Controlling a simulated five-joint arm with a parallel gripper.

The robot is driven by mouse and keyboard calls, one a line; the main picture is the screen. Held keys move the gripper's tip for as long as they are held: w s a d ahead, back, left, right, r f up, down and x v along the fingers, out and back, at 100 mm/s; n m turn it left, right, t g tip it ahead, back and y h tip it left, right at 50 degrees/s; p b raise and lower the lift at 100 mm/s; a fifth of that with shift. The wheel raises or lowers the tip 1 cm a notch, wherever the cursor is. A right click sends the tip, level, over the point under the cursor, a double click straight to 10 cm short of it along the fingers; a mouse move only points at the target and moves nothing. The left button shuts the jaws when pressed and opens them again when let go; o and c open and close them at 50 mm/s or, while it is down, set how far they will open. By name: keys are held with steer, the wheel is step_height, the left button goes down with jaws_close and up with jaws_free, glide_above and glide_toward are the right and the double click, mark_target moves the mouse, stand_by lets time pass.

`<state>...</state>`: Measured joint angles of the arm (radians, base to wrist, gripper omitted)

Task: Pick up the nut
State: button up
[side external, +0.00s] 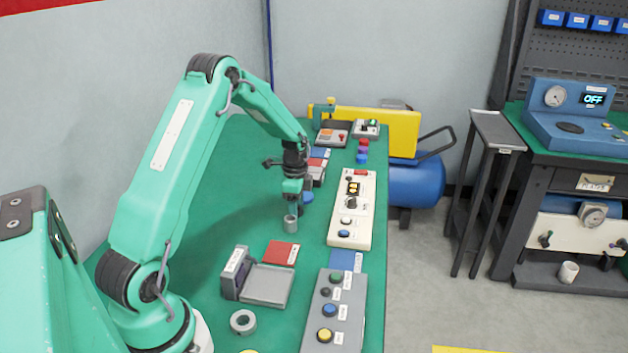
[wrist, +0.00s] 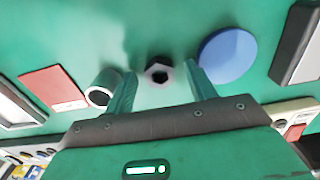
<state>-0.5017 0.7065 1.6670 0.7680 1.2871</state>
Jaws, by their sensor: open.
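The nut (wrist: 159,71) is a small dark grey ring with a six-sided hole, lying on the green bench top in the wrist view. My gripper (wrist: 161,76) is open, with one finger on each side of the nut in that picture. I cannot tell its height over the nut. In the side external view my gripper (side external: 292,204) points down at the bench, and I cannot make out the nut there. A grey hollow cylinder (wrist: 103,88) stands just outside the left finger; it also shows in the side external view (side external: 290,224).
A blue disc (wrist: 228,56) lies close outside the right finger. A cream control panel (side external: 350,212) stands to the right. Bench left of my gripper is clear.

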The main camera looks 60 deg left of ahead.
steer(key=shift+c, duration=0.2)
steer(key=c, duration=1)
steer(key=shift+c, duration=0.2)
steer(key=shift+r, duration=0.15)
steer(key=shift+r, duration=0.4)
step_height(320, 180, up, 3)
steer(key=shift+r, duration=0.15)
steer(key=d+r, duration=0.6)
steer(key=d, duration=0.5)
steer(key=shift+s+d+r, duration=0.2)
steer(key=shift+d+r, duration=0.15)
